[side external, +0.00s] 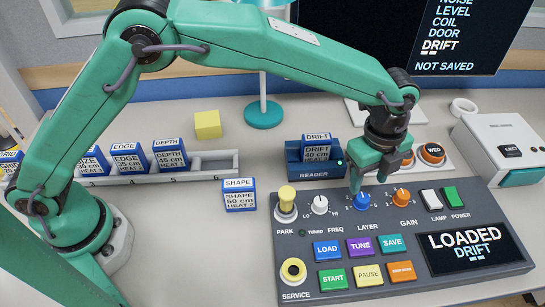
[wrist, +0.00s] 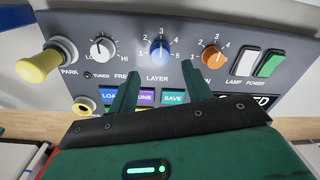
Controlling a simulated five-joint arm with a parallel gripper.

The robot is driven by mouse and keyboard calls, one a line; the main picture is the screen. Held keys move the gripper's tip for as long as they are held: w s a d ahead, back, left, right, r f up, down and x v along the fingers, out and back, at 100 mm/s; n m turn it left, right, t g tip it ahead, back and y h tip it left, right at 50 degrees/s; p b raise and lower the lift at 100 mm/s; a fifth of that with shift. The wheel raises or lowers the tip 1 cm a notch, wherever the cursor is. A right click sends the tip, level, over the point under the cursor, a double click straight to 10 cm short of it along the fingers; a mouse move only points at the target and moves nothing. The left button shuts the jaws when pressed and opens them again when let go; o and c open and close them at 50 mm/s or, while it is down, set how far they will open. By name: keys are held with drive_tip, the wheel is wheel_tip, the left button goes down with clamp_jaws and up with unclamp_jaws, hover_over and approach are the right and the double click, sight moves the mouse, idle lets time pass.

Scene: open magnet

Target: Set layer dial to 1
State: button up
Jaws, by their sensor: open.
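The blue layer dial (side external: 361,201) stands on the grey control panel, between the white freq dial and the orange gain dial. In the wrist view the layer dial (wrist: 160,52) has its white mark pointing up, toward the 3 on its scale of 1 to 5. My gripper (side external: 357,186) is just above the layer dial, pointing down. In the wrist view my gripper (wrist: 158,66) is open, with one finger to each side of the dial and nothing held. I cannot tell whether either finger touches the dial.
The white freq dial (side external: 320,205) and orange gain dial (side external: 401,196) are close on either side. The yellow park knob (side external: 287,197) stands at left. The reader (side external: 300,170) holds the drift block behind the panel. The panel screen (side external: 467,250) reads LOADED DRIFT.

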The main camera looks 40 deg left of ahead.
sight(363, 197)
drive_tip(key=shift+w+f, duration=0.1)
drive_tip(key=shift+f, duration=2.95)
drive_tip(key=shift+c, duration=0.4)
drive_tip(key=c, duration=0.9)
